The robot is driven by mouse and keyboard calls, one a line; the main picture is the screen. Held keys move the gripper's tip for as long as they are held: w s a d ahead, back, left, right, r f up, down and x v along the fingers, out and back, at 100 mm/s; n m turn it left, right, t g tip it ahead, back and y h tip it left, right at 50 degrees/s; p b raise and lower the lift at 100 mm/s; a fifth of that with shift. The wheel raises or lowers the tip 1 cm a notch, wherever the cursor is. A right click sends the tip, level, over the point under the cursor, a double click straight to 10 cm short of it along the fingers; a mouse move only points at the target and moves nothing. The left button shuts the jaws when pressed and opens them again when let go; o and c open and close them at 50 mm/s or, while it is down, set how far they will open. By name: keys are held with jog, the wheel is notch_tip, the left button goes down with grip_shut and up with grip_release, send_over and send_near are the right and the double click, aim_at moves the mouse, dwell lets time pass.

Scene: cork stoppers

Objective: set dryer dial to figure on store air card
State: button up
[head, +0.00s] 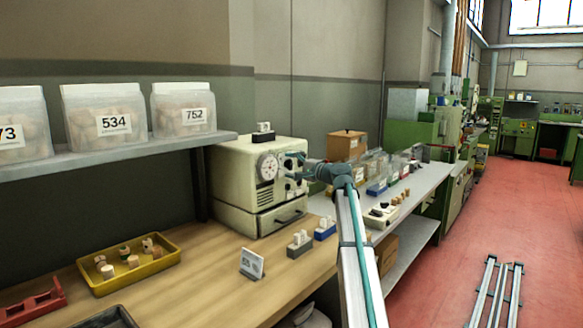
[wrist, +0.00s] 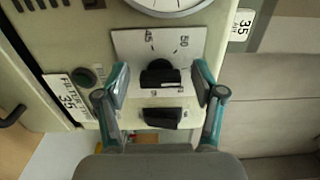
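The cream dryer (head: 232,180) stands on the wooden bench, with a round gauge on its front. In the wrist view its black dial knob (wrist: 160,79) sits on a white scale plate where 45 and 50 can be read; other figures are partly hidden. The knob's exact setting is unclear. My gripper (wrist: 161,73) is open, with one finger on each side of the knob and a visible gap to both. In the head view my gripper (head: 297,166) is at the dryer's front. A small white standing card (head: 252,263) is on the bench; its writing is too small to read.
Below the knob is a black switch (wrist: 162,117), and left of it a green button (wrist: 85,76) and a label reading 35. A yellow tray of corks (head: 130,264) and small blocks (head: 300,245) stand on the bench. Numbered bins (head: 105,112) line the shelf.

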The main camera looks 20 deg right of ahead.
jog(key=v, duration=1.2)
dwell(0.4)
